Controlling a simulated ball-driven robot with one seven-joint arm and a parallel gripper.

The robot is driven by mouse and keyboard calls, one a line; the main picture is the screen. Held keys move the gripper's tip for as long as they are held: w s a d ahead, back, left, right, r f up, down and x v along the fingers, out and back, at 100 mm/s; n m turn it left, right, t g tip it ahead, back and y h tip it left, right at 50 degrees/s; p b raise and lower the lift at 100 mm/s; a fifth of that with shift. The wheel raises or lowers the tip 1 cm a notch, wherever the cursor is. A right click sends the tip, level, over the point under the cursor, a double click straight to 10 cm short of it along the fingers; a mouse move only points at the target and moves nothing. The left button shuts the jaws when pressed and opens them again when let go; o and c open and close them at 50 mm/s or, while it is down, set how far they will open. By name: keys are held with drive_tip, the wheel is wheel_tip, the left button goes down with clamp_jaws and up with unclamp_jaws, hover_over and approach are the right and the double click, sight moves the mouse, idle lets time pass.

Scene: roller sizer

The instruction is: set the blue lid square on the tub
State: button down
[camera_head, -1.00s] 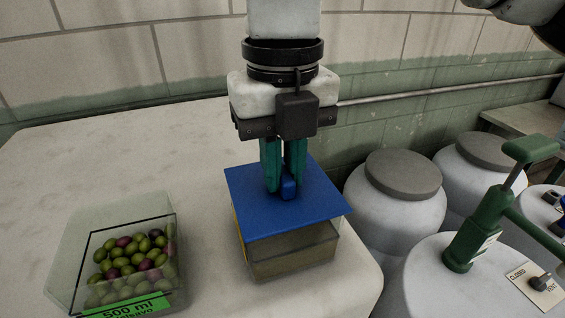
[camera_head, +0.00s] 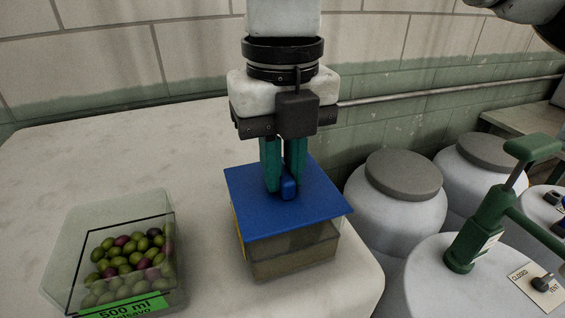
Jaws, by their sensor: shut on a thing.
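The blue lid (camera_head: 255,205) is a flat square plate with a small blue knob (camera_head: 289,188) on top. My gripper (camera_head: 283,187) points down from above, its two green fingers shut on the knob. The lid lies over the clear tub (camera_head: 293,255), which stands near the table's front right corner. The lid covers the tub's opening and sticks out past its right side. A strip of the tub's front wall shows below the lid. I cannot tell whether the lid touches the rim all round. The tub's far side is hidden.
A clear container of green and purple olives (camera_head: 130,262) with a green 500 ml label (camera_head: 125,307) stands at the left. White drums (camera_head: 395,215) and a green lever pump (camera_head: 480,222) stand beyond the table's right edge. The pale table (camera_head: 95,160) is clear at the back left.

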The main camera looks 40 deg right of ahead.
sight(283, 170)
drive_tip(key=c, duration=1)
unclamp_jaws()
wheel_tip(283, 170, up, 11)
drive_tip(key=shift+f, duration=0.1)
